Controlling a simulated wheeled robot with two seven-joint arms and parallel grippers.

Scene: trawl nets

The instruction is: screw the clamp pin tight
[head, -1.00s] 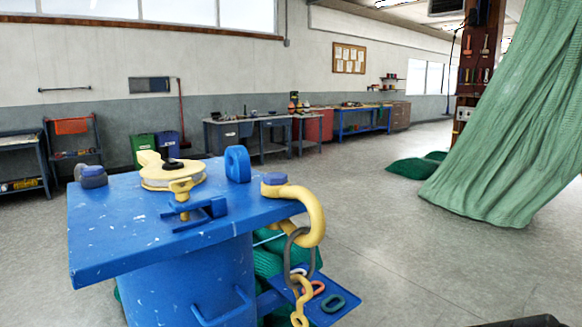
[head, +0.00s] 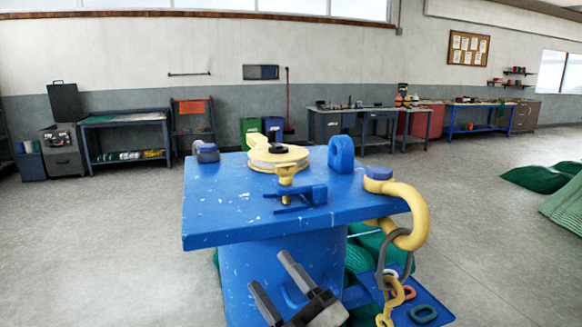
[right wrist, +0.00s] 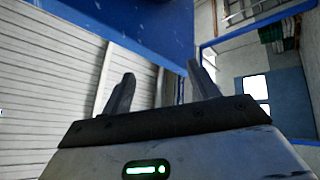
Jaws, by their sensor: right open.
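The yellow clamp pin (head: 286,176) stands upright at the blue clamp (head: 313,194) near the front edge of the blue table (head: 220,215). A round cream and yellow piece (head: 275,160) with a dark centre sits just behind the pin. My right gripper (head: 270,273) is open and empty, in front of the table's pedestal and below the tabletop, well apart from the pin. Its two spread fingers also show in the right wrist view (right wrist: 160,78), with nothing between them. How far the pin is screwed in cannot be told. My left gripper is not in view.
A yellow hook (head: 414,215) with chain links hangs off the table's right corner, over a small blue shelf (head: 440,308) with coloured rings. A blue eye (head: 341,154) stands up on the tabletop. Green netting lies by the pedestal. The left floor is clear.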

